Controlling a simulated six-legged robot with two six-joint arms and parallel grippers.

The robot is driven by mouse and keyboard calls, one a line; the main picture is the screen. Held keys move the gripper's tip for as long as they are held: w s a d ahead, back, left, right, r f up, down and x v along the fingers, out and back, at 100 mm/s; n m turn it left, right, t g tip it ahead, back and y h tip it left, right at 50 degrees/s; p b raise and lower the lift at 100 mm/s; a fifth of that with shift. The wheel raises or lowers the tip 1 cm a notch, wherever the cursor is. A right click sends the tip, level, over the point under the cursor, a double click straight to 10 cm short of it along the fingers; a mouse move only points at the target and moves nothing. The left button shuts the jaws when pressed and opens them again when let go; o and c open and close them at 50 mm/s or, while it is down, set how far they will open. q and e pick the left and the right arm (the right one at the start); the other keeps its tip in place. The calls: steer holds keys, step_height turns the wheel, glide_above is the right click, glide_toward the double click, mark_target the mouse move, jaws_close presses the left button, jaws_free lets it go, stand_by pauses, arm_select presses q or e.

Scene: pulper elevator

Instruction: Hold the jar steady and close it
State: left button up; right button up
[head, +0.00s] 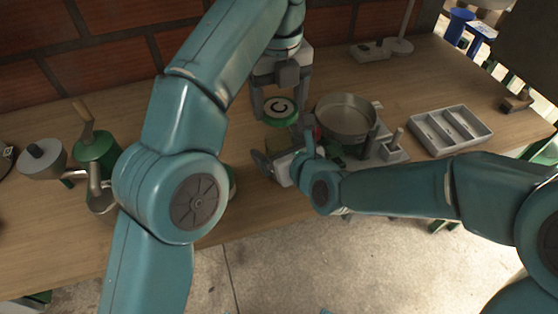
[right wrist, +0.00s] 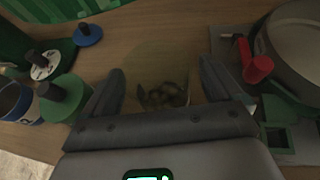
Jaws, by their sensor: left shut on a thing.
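My left gripper (head: 281,110) points down in the head view, shut on a green lid (head: 281,122) with a white top marked with a dark C. The lid is held above the table, above and behind my right gripper (head: 283,150). In the right wrist view the right gripper's fingers (right wrist: 163,85) stand wide apart. Between them is a faint, see-through jar (right wrist: 163,95) with dark greenish contents. Gaps seem to show between the jar and the fingers. In the head view the jar is mostly hidden by my right gripper.
A round metal pan (head: 346,116) stands close right of the right gripper. A grey compartment tray (head: 450,130) is farther right. A green hand-cranked machine (head: 96,150) stands at the left. In the right wrist view, green (right wrist: 62,100) and blue (right wrist: 88,36) knobbed discs lie at the left.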

steer(key=c, duration=1.5)
arm_select(q)
glide_above(281, 134)
steer(key=s, duration=0.3)
steer(key=shift+w+a+f, duration=0.1)
steer(key=shift+w+f, duration=0.05)
steer(key=shift+f, duration=1.1)
steer(key=shift+w+a+f, duration=0.1)
steer(key=shift+f, duration=1.15)
arm_select(e)
steer(key=shift+o, duration=0.2)
arm_select(q)
steer(key=shift+f, duration=0.9)
steer(key=shift+s+d+f, duration=0.1)
steer(key=shift+s+f, duration=0.1)
steer(key=shift+f, duration=0.8)
arm_select(e)
steer(key=shift+r, duration=0.1)
arm_select(q)
steer(key=shift+r, duration=0.15)
steer(key=shift+s+d+r, duration=0.1)
steer(key=shift+r, duration=0.25)
